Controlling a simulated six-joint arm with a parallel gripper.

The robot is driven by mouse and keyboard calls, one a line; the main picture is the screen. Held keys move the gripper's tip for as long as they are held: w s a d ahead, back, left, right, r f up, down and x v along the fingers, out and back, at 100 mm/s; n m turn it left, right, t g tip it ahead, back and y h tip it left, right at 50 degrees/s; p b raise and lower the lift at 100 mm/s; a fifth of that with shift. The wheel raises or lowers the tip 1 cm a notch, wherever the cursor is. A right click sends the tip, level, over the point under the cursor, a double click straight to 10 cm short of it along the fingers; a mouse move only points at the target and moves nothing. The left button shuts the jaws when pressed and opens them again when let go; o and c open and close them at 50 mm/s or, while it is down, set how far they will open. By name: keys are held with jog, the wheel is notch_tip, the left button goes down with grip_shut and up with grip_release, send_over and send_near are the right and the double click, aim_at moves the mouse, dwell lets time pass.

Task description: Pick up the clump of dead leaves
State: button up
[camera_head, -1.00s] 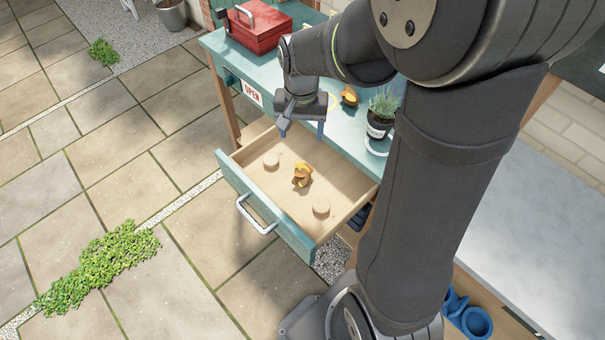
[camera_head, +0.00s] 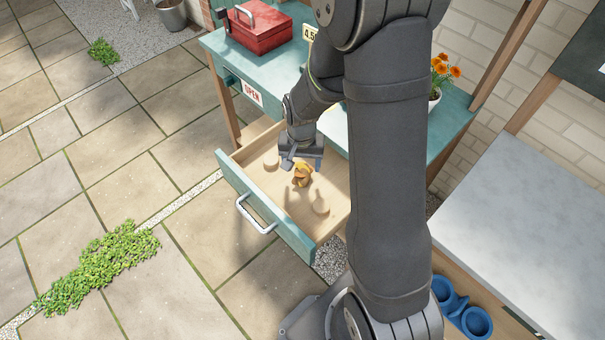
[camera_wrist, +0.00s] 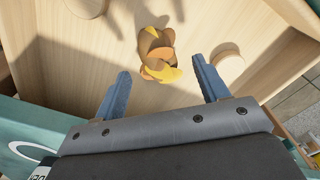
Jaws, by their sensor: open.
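The clump of dead leaves (camera_head: 302,176), orange and brown, lies on the floor of the open wooden drawer (camera_head: 262,222). In the wrist view the clump (camera_wrist: 158,54) shows yellow and brown leaves, ahead of my fingertips and between their lines. My gripper (camera_head: 301,162) is over the drawer, close to the clump on its bench side. In the wrist view my gripper (camera_wrist: 160,80) has its two blue-grey fingers wide apart with nothing between them. I cannot tell the exact height of the fingertips above the drawer floor.
Two round wooden knobs stand in the drawer, one left of the clump (camera_head: 271,163) and one right (camera_head: 320,204). The drawer has raised walls and a metal handle (camera_head: 256,214). A red toolbox (camera_head: 262,28) stands on the teal bench top.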

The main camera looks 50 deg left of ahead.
aim_at(302, 171)
jog(key=shift+w+f, duration=0.1)
jog(key=shift+f, duration=2.25)
jog(key=c, duration=1.1)
